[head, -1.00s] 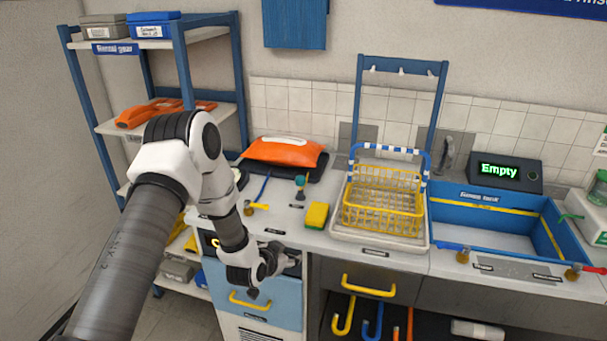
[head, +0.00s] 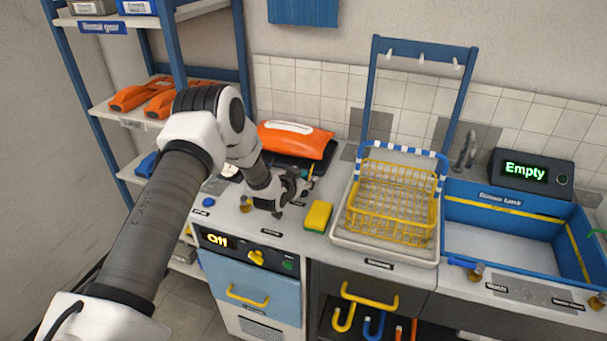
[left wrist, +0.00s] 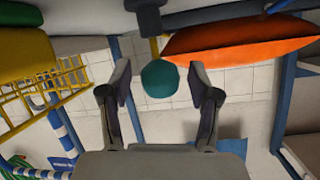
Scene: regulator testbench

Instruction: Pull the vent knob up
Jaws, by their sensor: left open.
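The vent knob (left wrist: 160,78) is a round teal knob in the left wrist view. It shows between the two spread fingers of my left gripper (left wrist: 160,70), with a visible gap on each side. A dark, yellowish stem part shows above it in that picture. In the head view my left gripper (head: 298,185) is low over the counter, left of the yellow drying basket, and hides most or all of the knob. My right gripper is not in view.
A yellow-green sponge (head: 318,216) lies just right of my left gripper. The yellow wire basket (head: 390,205) stands further right, beside the blue rinse tank (head: 500,208). An orange pouch (head: 296,140) lies behind. A display (head: 530,172) reads "Empty".

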